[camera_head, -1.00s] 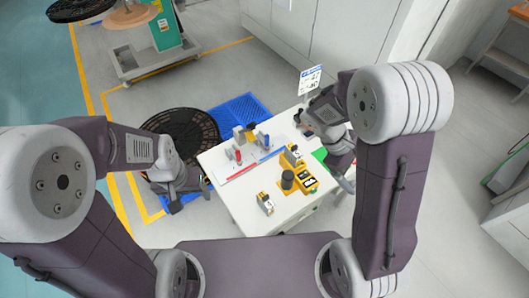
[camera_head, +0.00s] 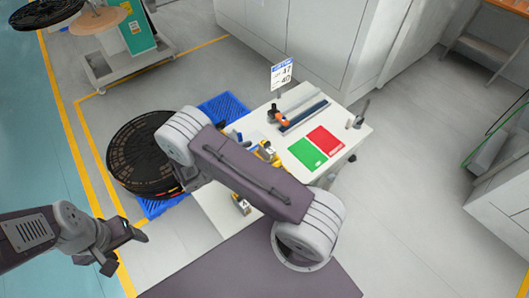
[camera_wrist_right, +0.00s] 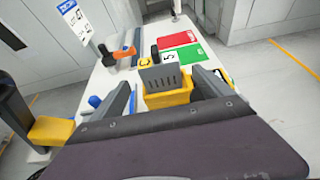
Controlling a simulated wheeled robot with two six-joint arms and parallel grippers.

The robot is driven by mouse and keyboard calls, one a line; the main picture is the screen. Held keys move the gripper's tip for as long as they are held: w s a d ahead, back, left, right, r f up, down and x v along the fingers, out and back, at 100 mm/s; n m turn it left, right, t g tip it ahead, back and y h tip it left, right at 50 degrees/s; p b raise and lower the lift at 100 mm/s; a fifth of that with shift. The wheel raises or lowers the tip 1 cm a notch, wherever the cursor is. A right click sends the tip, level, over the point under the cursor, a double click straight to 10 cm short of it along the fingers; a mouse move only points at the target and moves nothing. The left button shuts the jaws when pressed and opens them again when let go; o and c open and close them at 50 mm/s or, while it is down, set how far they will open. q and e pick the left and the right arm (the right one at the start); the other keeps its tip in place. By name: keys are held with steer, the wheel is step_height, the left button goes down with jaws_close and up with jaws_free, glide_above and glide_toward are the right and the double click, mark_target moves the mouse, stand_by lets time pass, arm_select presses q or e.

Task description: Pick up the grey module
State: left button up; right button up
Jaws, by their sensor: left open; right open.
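The grey module (camera_wrist_right: 159,77) is a slotted grey plate standing upright in a yellow holder (camera_wrist_right: 168,98) on the table, seen in the right wrist view. My right gripper (camera_wrist_right: 160,80) is open. Its two dark fingers appear on either side of the module and holder, and I cannot tell whether they touch. In the head view my right arm covers this part of the table and hides the right gripper; a yellow piece (camera_head: 267,152) shows past the arm's edge. My left gripper (camera_head: 124,250) is open and empty, off the table at the lower left.
The white table (camera_head: 350,128) carries a green mat (camera_head: 307,153), a red mat (camera_head: 325,140), a long grey-blue rail (camera_head: 303,113) and an orange-and-black tool (camera_head: 278,118). A small yellow block (camera_head: 240,203) stands near the front. A black reel (camera_head: 140,155) lies left on a blue pallet (camera_head: 222,108).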

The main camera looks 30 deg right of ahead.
mark_target(264, 151)
steer(key=p+x, duration=0.1)
steer(key=x, duration=0.2)
steer(key=shift+s+d, duration=0.1)
steer(key=shift+d, duration=0.2)
steer(key=shift+d+f, duration=0.15)
steer(key=shift+d, duration=0.05)
steer(key=p+x, duration=0.2)
steer(key=x, duration=0.3)
steer(key=shift+d, duration=0.2)
steer(key=c, duration=1.8)
steer(key=shift+o, duration=0.2)
steer(key=shift+r, duration=0.6)
step_height(264, 151, up, 3)
steer(key=shift+f+b, duration=0.15)
steer(key=shift+b, duration=0.25)
steer(key=s+d+r+b, duration=0.1)
steer(key=s+d+r, duration=0.1)
steer(key=s+r, duration=0.5)
steer(key=s, duration=0.4)
steer(key=shift+s+r, duration=0.15)
steer(key=shift+r, duration=0.05)
